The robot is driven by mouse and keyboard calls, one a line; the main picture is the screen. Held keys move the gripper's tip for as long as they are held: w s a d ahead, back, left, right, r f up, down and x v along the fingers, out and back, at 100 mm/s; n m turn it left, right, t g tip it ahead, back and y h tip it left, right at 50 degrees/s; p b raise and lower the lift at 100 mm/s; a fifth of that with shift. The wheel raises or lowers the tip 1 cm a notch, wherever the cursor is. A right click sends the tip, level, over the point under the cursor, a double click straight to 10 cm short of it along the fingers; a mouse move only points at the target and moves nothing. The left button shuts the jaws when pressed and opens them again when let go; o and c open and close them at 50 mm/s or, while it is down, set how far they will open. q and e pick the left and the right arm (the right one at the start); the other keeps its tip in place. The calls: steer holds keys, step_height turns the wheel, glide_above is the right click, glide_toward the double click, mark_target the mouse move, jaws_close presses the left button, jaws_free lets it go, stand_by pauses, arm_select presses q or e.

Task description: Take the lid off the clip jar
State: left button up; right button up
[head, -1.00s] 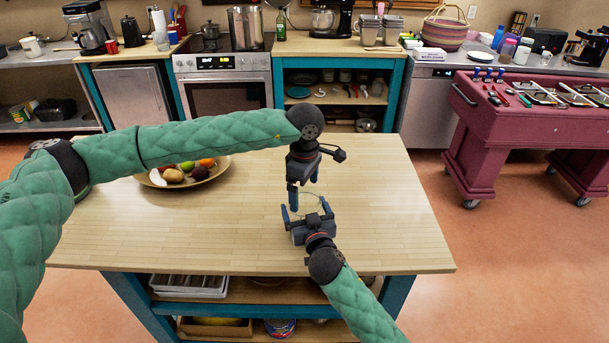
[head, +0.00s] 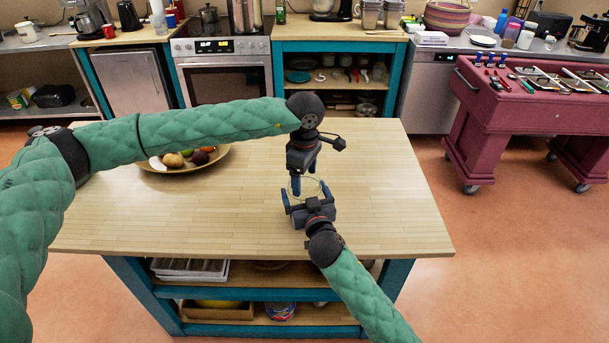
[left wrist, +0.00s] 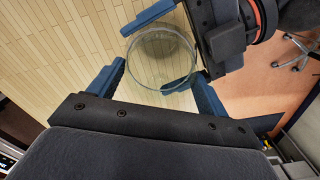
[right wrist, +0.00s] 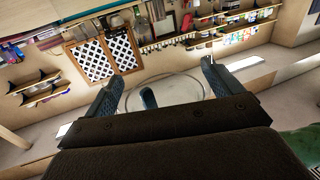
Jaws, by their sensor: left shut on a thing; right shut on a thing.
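The clip jar (head: 307,185) is clear glass near the table's front right, mostly hidden by my grippers. Its round glass outline also shows in the right wrist view (right wrist: 180,92). My right gripper (head: 305,192) reaches in from the front, with its fingers on either side of the jar, shut on it. My left gripper (head: 304,179) points down from above, its fingers apart around the round clear lid (left wrist: 161,57) and shut on it. Lid and jar overlap in the views; I cannot tell whether there is a gap between them.
The wooden table (head: 390,210) is clear to the right and front left. A bowl of fruit (head: 215,160) stands at its back left, under my left arm. Shelves below hold a white tray (head: 190,268).

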arm_select(q)
steer(key=shift+r, duration=0.7)
steer(key=shift+r, duration=0.35)
steer(key=shift+r, duration=0.1)
stand_by(0.4)
steer(key=shift+r, duration=1.95)
arm_select(e)
steer(key=o, duration=1.1)
arm_select(q)
steer(key=shift+f+b, duration=0.3)
arm_select(e)
steer(key=shift+s+d+f, duration=0.1)
steer(key=shift+s, duration=0.4)
arm_select(q)
step_height(320, 180, down, 3)
steer(key=b, duration=0.3)
steer(key=shift+f, duration=0.2)
steer(key=shift+f+b, duration=0.2)
steer(key=shift+b, duration=0.2)
arm_select(e)
steer(key=v, duration=1.1)
